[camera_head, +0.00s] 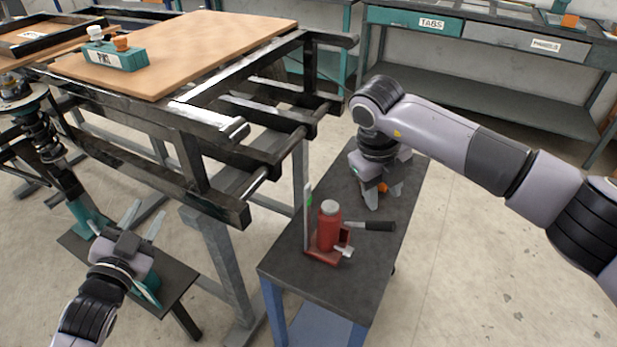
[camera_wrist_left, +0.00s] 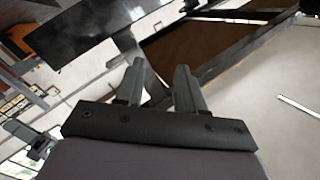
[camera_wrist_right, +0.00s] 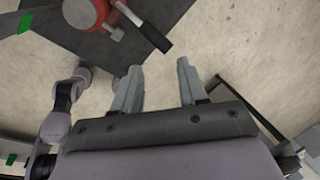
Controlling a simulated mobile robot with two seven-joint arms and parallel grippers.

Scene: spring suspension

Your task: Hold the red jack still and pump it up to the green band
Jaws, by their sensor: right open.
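The red jack (camera_head: 328,232) stands upright on a dark bench (camera_head: 292,268), with a black-gripped handle (camera_head: 372,226) pointing right. A pale upright strip with a green band (camera_head: 309,201) rises at its left. The jack also shows at the top left of the right wrist view (camera_wrist_right: 88,12), with its handle (camera_wrist_right: 148,33). My right gripper (camera_head: 372,203) is open and empty, pointing down over the bench behind the handle, apart from it. My left gripper (camera_head: 142,222) is at the lower left, far from the jack. Its fingers (camera_wrist_left: 158,88) look apart with nothing between them.
A large black metal frame with a wooden board (camera_head: 180,50) fills the upper left. A teal block (camera_head: 115,57) sits on the board. A spring strut (camera_head: 45,135) stands at the far left. A long grey workbench (camera_head: 500,80) runs along the back. Floor at right is clear.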

